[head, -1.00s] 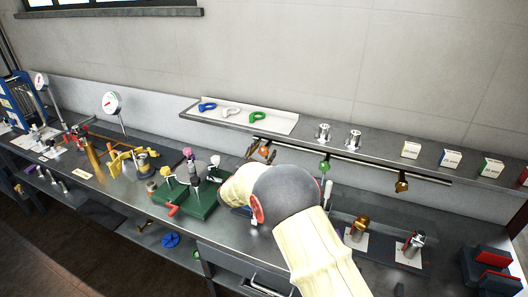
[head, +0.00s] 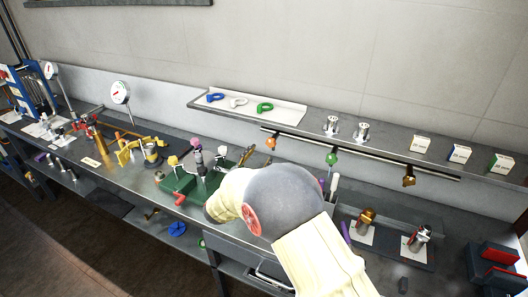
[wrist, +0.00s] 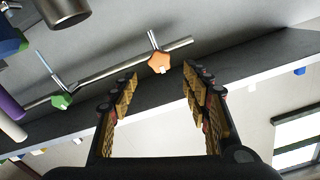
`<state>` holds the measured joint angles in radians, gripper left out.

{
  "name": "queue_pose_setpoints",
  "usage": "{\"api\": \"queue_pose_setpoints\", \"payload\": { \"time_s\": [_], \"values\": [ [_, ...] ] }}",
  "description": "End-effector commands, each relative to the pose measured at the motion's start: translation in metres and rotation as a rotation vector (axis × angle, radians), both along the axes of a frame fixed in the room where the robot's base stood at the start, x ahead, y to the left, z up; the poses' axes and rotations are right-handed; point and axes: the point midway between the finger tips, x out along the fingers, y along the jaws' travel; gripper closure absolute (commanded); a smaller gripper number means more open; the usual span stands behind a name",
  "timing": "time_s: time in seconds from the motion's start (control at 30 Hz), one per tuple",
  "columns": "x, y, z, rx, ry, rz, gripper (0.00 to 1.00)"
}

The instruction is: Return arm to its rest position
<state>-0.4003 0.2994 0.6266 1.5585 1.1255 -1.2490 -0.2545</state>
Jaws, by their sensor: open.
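My gripper (wrist: 160,82) is open in the wrist view, with nothing between its two padded fingers. In the head view it is mostly hidden behind my arm, above the bench. The wrist view is turned over. An orange star knob (wrist: 158,61) on a hanging rail shows just past the fingertips, apart from them as far as I can tell. The same orange knob (head: 270,143) hangs below the shelf in the head view. A green knob (wrist: 62,101) hangs farther along that rail.
The wall shelf (head: 395,144) carries a tray (head: 288,112) with coloured rings, metal cylinders and small boxes. On the bench, a green fixture (head: 203,186) stands left of my arm, and upright fittings (head: 367,217) stand right. A brass knob (head: 409,181) hangs from the rail.

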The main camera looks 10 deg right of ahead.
Motion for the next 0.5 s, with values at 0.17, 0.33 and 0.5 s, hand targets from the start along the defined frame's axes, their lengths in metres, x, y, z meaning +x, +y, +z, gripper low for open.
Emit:
{"api": "queue_pose_setpoints", "payload": {
  "time_s": [0.17, 0.33, 0.5],
  "values": [
    [-0.0078, 0.0055, 0.0004, -0.001, -0.001, 0.0, 0.52],
    [-0.0082, 0.0056, 0.0002, 0.0, -0.001, -0.001, 0.52],
    [-0.008, 0.0055, 0.0002, 0.0, -0.001, -0.001, 0.52]
  ]
}}
